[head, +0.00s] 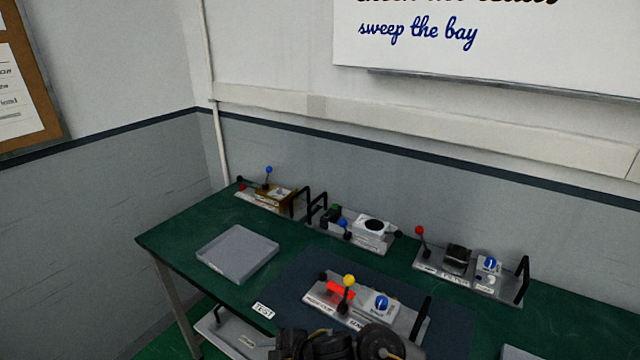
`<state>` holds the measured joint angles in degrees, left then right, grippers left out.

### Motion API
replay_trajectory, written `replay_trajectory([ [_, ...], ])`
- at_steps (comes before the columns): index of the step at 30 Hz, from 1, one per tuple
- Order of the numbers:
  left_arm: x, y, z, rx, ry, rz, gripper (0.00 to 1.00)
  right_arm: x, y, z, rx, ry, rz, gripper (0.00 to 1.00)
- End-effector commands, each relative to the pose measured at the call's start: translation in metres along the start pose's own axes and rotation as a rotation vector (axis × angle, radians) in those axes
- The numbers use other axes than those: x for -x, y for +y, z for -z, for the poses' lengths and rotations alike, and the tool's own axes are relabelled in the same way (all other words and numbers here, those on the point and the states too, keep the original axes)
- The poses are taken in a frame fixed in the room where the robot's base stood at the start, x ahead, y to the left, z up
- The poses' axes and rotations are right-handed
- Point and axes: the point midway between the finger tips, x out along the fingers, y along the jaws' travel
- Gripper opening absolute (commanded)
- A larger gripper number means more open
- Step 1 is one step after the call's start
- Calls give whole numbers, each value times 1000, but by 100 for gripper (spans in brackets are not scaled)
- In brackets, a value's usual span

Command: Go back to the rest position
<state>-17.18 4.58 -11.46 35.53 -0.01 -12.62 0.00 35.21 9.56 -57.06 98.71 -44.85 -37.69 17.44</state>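No gripper can be made out in the head view. A dark, rounded mass with a bit of yellow cable shows at the bottom edge, in front of the near module; it looks like part of my own arm, but I cannot tell which one. The near module (322,292) lies on a dark mat (287,282) on the green bench (180,238). It has a yellow-knobbed lever, a red part and a blue dial. The mass hides part of its front edge.
An empty-looking grey tray (237,254) lies at the left, near a TEST label (263,311). Along the back stand a brass-coloured module (275,196), a module with a white block (371,231) and a red-levered module (455,277).

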Motion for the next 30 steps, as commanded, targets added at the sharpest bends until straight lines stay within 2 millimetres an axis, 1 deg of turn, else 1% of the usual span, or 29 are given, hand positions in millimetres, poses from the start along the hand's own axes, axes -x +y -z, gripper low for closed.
replay_trajectory([
  [1, 0, 0, 0, 0, 0, 0, 36, 7, -6, 1, -92, 8, -60, 52],
  [2, 0, 0, 0, 0, 0, 0, 36, 13, -6, -2, -147, 3, -102, 52],
  [4, 0, 0, 0, 0, 0, 0, 36, 30, -8, -15, -284, -27, -192, 52],
  [5, 0, 0, 0, 0, 0, 0, 36, 39, -10, -24, -348, -47, -228, 52],
  [8, 0, 0, 0, 0, 0, 0, 36, 75, -25, -64, -563, -144, -329, 52],
  [9, 0, 0, 0, 0, 0, 0, 36, 92, -36, -83, -654, -193, -364, 52],
  [11, 0, 0, 0, 0, 0, 0, 36, 119, -57, -112, -786, -276, -404, 52],
  [12, 0, 0, 0, 0, 0, 0, 36, 138, -74, -131, -871, -335, -425, 52],
  [15, 0, 0, 0, 0, 0, 0, 36, 175, -111, -162, -1019, -451, -452, 52],
  [21, 0, -1, -2, 0, -3, 1, 36, 222, -160, -189, -1186, -589, -471, 52],
  [24, 0, 0, -2, 0, -2, 1, 36, 242, -182, -198, -1254, -649, -475, 52],
  [30, 0, 0, 2, 0, 2, 0, 36, 282, -226, -208, -1374, -761, -472, 52],
])
